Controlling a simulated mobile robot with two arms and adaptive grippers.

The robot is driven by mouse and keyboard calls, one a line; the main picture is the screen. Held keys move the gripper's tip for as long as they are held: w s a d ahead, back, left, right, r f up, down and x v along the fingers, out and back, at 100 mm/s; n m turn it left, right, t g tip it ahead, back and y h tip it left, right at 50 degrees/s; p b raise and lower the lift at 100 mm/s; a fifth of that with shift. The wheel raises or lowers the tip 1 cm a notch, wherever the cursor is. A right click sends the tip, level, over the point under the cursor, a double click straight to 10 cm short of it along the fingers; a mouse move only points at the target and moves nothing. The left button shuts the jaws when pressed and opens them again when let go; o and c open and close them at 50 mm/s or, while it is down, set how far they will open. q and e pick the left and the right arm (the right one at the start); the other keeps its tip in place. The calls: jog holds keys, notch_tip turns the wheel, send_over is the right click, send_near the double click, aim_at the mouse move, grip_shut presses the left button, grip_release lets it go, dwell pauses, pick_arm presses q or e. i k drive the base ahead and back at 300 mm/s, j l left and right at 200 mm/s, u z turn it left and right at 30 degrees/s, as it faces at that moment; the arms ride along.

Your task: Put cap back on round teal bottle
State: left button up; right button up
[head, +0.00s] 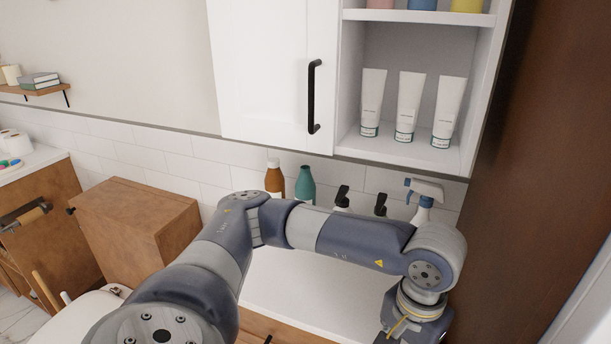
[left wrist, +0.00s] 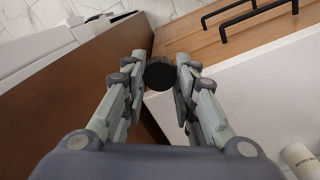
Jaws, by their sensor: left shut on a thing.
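The round teal bottle (head: 305,184) stands upright on the white counter at the back, against the tiled wall. Its narrow neck shows no cap, and its lower part is hidden behind my left arm. My left gripper (left wrist: 161,82) is shut on a round black cap (left wrist: 160,73), held between its fingertips. In the head view my left arm reaches across to the right, and the gripper is only partly in view at the bottom right, well away from the bottle. My right gripper is not in view.
A brown bottle (head: 274,177) stands left of the teal one. Black pump tops (head: 342,195) and a spray bottle (head: 423,198) stand to the right. A white cabinet (head: 270,75) and a shelf with white tubes (head: 405,106) hang above. The counter front (head: 300,285) looks bare.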

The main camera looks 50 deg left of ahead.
aim_at(304, 186)
jog(key=k+j, duration=0.65)
jog(key=j, duration=0.2)
jog(key=u, duration=1.6)
